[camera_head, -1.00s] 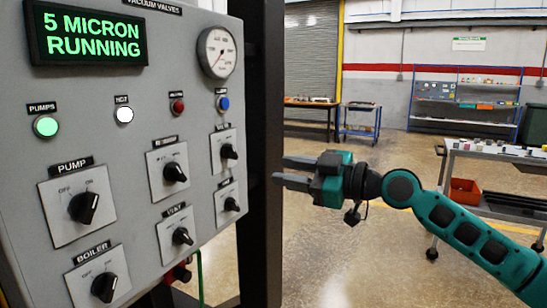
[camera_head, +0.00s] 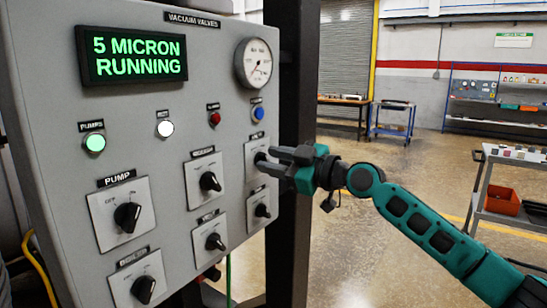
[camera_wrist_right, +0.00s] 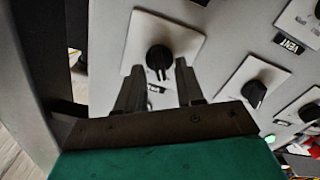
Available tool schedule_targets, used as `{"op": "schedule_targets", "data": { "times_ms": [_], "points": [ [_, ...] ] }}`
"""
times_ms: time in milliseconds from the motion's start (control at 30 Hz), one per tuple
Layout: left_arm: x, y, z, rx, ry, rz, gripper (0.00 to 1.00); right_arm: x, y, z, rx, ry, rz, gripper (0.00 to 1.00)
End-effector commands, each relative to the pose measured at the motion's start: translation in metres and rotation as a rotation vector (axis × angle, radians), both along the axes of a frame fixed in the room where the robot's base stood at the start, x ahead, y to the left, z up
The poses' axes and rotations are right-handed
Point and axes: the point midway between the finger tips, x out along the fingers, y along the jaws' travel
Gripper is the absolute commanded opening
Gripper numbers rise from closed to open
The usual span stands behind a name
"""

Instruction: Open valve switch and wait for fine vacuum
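The grey control panel (camera_head: 55,120) has a black display (camera_head: 132,55) reading "5 MICRON RUNNING" in green. My right gripper (camera_head: 262,160) is open at the upper-right valve switch, a black knob on a square plate (camera_head: 252,180); in the head view the fingers partly hide that knob. In the right wrist view the knob (camera_wrist_right: 160,58) lies between and just beyond the tips of my right gripper (camera_wrist_right: 160,68), which look apart from it. Its label is too small to read. The upper-middle (camera_head: 210,181), vent (camera_head: 214,242) and lower-right (camera_head: 262,210) switches are near. My left gripper is out of view.
The panel also has a pump switch (camera_head: 127,215), a boiler switch (camera_head: 143,289), a round gauge (camera_head: 254,63) and a green lit lamp (camera_head: 95,143). A dark post (camera_head: 298,100) stands behind its right edge. A cart (camera_head: 485,185) with a red bin stands at right. Open floor lies between.

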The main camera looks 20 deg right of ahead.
Motion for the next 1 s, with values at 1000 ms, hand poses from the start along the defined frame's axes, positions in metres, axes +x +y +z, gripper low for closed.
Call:
{"op": "schedule_targets", "data": {
  "times_ms": [1000],
  "points": [
    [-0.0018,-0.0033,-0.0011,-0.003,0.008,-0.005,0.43,0.0030,0.0023,-0.0004,0.000,0.001,0.000,0.00]
  ]
}}
